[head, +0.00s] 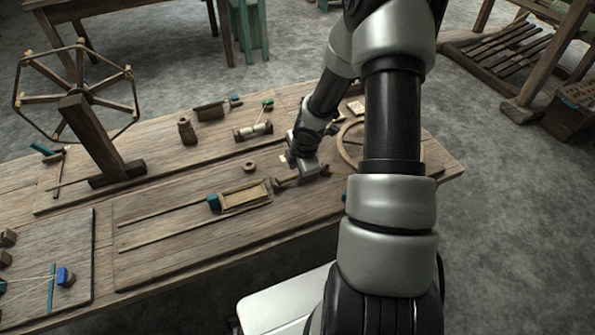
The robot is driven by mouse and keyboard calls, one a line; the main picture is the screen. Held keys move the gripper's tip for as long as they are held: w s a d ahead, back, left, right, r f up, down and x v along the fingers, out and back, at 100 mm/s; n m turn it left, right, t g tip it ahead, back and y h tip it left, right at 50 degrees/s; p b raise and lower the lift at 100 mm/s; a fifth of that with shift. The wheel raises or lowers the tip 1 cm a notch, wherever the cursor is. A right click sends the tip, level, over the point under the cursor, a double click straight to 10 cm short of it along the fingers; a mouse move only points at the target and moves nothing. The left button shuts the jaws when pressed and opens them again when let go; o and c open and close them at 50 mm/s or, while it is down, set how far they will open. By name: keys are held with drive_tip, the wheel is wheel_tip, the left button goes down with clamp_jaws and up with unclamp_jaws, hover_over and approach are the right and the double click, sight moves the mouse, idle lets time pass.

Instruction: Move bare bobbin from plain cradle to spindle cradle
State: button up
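My gripper (290,172) is low over the middle of the wooden table, pointing down and left. Its fingers are small and partly hidden by the hand, so I cannot tell whether they are open, shut or holding anything. A small dark wooden piece (283,183) shows right beside the fingertips; I cannot tell whether they touch it. A small cradle (240,137) behind and left of my gripper bears a pale, cream-coloured bobbin-like piece (257,128). I cannot tell for sure which piece is the bare bobbin, nor which cradle is plain or spindle.
A tall spoked wheel (77,86) stands at the table's left. A brown jar (187,130), a small ring (249,166) and a shallow wooden tray (245,207) lie nearby. A large hoop (342,147) is right of my gripper, partly hidden by my arm. The front boards are mostly clear.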

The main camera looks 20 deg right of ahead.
drive_tip(key=p+v, duration=1)
drive_tip(key=v, duration=0.7)
drive_tip(key=shift+r, duration=0.15)
idle(0.5)
